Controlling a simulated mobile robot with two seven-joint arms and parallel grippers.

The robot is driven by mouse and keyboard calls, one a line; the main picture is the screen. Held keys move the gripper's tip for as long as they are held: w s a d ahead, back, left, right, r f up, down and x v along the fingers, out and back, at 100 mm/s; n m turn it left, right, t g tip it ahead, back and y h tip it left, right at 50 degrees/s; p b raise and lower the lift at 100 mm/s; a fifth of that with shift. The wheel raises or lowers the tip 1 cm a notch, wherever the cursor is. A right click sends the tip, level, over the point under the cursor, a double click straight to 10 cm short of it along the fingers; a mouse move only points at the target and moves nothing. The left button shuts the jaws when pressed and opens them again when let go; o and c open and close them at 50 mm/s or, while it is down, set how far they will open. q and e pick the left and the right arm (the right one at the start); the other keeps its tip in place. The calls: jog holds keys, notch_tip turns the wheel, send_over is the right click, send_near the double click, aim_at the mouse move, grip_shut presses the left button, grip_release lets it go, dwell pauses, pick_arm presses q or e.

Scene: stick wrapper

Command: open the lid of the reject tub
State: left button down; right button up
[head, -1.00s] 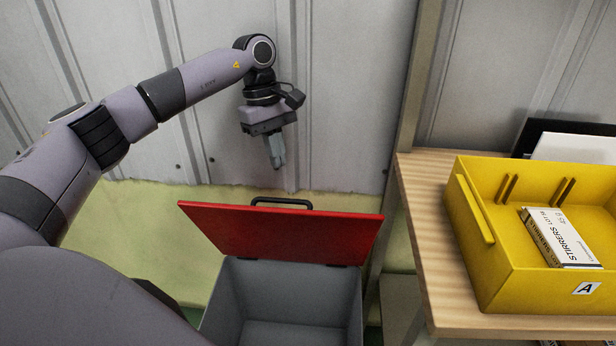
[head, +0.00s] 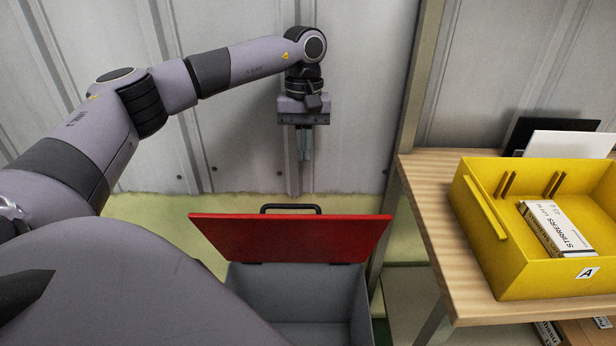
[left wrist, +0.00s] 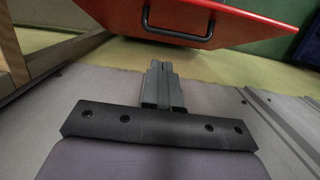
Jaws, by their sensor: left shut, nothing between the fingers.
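The reject tub (head: 315,305) is a grey bin on the floor, empty as far as its inside shows. Its red lid (head: 290,238) stands raised at the tub's back edge, tilted up, with a black handle (head: 291,208) at its top edge. My left gripper (head: 305,157) is shut and empty, pointing down above and behind the lid, apart from the handle. In the left wrist view the shut fingers (left wrist: 162,88) point toward the red lid (left wrist: 220,18) and its handle (left wrist: 178,36), with a gap between. My right gripper is not in view.
A wooden table (head: 425,200) stands to the right with a yellow bin (head: 510,270) labelled A, holding a white stirrers box (head: 558,228). A ribbed grey wall (head: 230,130) is close behind my left gripper. A post rises between tub and table.

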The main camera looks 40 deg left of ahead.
aim_at(304, 207)
pick_arm(q)
notch_tip(304, 207, down, 10)
jog(key=s, duration=0.1)
jog(key=shift+d+b, duration=0.3)
jog(key=shift+d, duration=0.1)
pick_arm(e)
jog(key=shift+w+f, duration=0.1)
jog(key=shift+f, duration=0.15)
pick_arm(q)
jog(key=shift+r, duration=0.1)
jog(key=s+d, duration=0.2)
jog(key=s, duration=0.1)
jog(key=shift+d+f, duration=0.2)
jog(key=shift+f, duration=0.15)
jog(key=shift+s+d+f, duration=0.1)
jog(key=shift+s+d, duration=0.2)
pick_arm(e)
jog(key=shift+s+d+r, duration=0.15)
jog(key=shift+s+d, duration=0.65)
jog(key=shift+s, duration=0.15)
